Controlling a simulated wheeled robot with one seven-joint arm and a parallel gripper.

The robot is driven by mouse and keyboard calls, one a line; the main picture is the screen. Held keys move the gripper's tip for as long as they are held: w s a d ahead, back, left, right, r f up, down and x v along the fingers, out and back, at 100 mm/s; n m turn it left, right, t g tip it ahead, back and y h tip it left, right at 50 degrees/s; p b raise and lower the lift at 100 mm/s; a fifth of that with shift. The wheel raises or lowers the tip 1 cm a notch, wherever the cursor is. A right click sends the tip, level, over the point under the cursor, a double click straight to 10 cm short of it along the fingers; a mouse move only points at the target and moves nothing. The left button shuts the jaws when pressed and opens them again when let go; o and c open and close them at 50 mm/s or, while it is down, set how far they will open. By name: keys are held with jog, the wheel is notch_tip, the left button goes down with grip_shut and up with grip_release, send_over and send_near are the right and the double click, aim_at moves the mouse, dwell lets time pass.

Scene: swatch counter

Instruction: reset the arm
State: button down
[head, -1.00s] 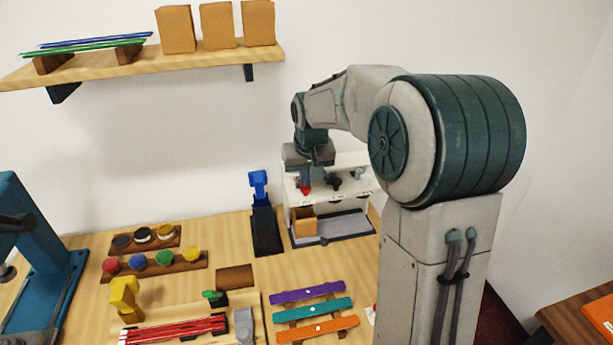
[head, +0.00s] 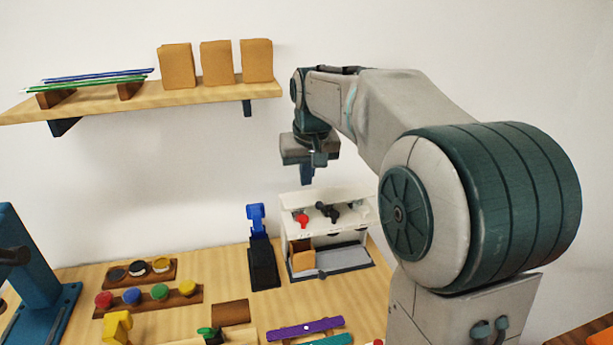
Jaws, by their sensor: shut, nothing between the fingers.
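My gripper (head: 307,175) points down in the head view, raised above the white box-like machine (head: 297,203) at the back of the counter. Its fingers are together with nothing visible between them. There is a clear gap between the fingertips and the machine's top. My arm reaches in from the right and bends down at the wrist.
A wooden shelf (head: 200,98) with several tan blocks is on the wall left of my gripper. A blue and black stand (head: 262,262) is left of the machine. Colored jars (head: 159,291), a purple strip (head: 305,329) and a yellow piece (head: 117,326) lie nearer on the counter (head: 225,275).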

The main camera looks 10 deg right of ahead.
dwell(0.5)
jog(key=s+f, duration=0.5)
jog(key=s, duration=0.7)
jog(key=s+f, duration=0.6)
jog(key=s, duration=0.7)
jog(key=shift+s+a, duration=0.2)
jog(key=shift+s, duration=0.1)
